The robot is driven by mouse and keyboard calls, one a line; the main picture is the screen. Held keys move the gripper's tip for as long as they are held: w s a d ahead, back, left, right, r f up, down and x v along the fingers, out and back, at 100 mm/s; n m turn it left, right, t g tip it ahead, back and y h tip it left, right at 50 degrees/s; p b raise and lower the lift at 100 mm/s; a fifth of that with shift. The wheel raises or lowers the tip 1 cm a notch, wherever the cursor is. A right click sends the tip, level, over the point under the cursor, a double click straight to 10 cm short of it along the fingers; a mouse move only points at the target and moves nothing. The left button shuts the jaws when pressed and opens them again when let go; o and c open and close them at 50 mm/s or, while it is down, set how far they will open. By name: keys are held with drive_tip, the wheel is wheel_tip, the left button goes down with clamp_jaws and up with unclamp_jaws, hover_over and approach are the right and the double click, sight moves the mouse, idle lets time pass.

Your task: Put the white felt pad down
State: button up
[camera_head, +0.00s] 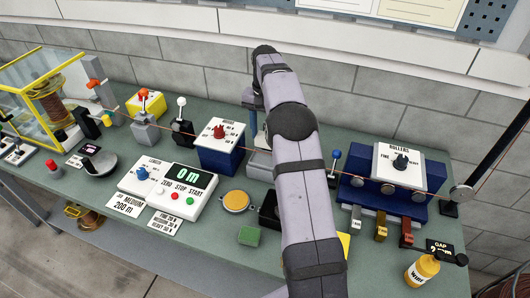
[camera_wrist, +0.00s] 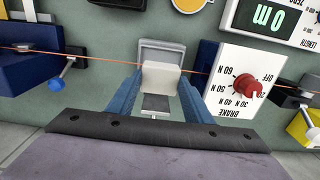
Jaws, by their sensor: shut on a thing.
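The white felt pad (camera_wrist: 161,77) is between the two blue fingers of my gripper (camera_wrist: 161,82) in the wrist view. My gripper is shut on it. The pad is over a grey holder (camera_wrist: 161,46), overlapping it in the picture; I cannot tell whether they touch. In the head view my arm hides the pad and most of my gripper; part of a blue finger (camera_head: 253,124) shows left of the arm above the grey holder (camera_head: 260,163).
The copper wire (camera_wrist: 100,55) runs across the bench by the pad. The brake box (camera_wrist: 237,80) with a red knob stands close right in the wrist view. A blue-knobbed lever (camera_wrist: 56,84) is to the left. The rollers unit (camera_head: 398,165) stands right of my arm.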

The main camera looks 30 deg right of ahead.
drive_tip(key=p, duration=0.3)
hover_over(265, 161)
drive_tip(key=shift+w+f, duration=0.1)
drive_tip(key=shift+f, duration=3.75)
drive_tip(key=shift+f, duration=0.15)
drive_tip(key=o, duration=0.9)
drive_tip(key=shift+o, duration=0.2)
wheel_tip(265, 161, up, 12)
drive_tip(key=b, duration=0.3)
drive_tip(key=shift+d, duration=0.1)
drive_tip(key=shift+r, duration=0.2)
